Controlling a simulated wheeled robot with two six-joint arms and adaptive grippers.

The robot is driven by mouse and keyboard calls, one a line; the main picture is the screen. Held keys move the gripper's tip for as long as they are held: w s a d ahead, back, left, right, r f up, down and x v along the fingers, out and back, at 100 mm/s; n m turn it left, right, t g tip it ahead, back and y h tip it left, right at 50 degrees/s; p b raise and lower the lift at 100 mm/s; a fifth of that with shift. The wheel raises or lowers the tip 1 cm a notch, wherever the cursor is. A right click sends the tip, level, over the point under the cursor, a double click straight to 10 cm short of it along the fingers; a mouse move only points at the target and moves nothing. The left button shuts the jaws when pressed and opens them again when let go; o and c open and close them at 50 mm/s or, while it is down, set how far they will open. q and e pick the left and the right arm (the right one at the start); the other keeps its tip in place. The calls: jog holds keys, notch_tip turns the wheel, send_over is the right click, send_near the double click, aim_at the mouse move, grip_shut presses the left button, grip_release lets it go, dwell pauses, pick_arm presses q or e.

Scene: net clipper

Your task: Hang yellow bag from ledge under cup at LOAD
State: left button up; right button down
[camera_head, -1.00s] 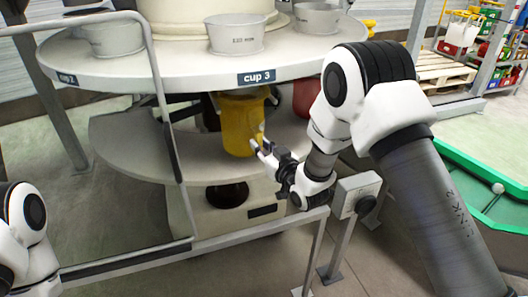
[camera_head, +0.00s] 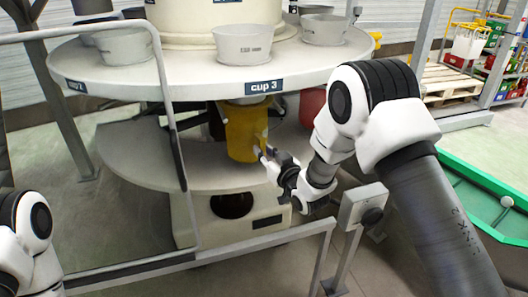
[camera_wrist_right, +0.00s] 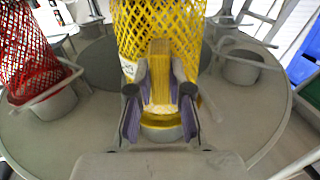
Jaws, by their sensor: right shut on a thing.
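The yellow bag (camera_head: 243,133) hangs upright below the rim of the round upper table, under the label "cup 3" (camera_head: 264,86). In the right wrist view it is a yellow net (camera_wrist_right: 158,28) with a solid yellow strip. My right gripper (camera_head: 264,155) is at the bag's lower right side. In the wrist view its fingers (camera_wrist_right: 159,100) are shut on the yellow bag. What holds the bag's top is hidden under the table. The grey cup 3 (camera_head: 242,44) stands above it. No LOAD sign shows. My left gripper is out of view.
A red bag (camera_head: 312,105) is to the right; a red net (camera_wrist_right: 28,55) shows in the wrist view. Metal railing (camera_head: 210,254) and a grey post box (camera_head: 360,205) stand in front. More cups line the table.

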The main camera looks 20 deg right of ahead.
jog(key=c, duration=1)
grip_release()
jog(key=v, duration=1.2)
jog(key=shift+a+f, duration=0.1)
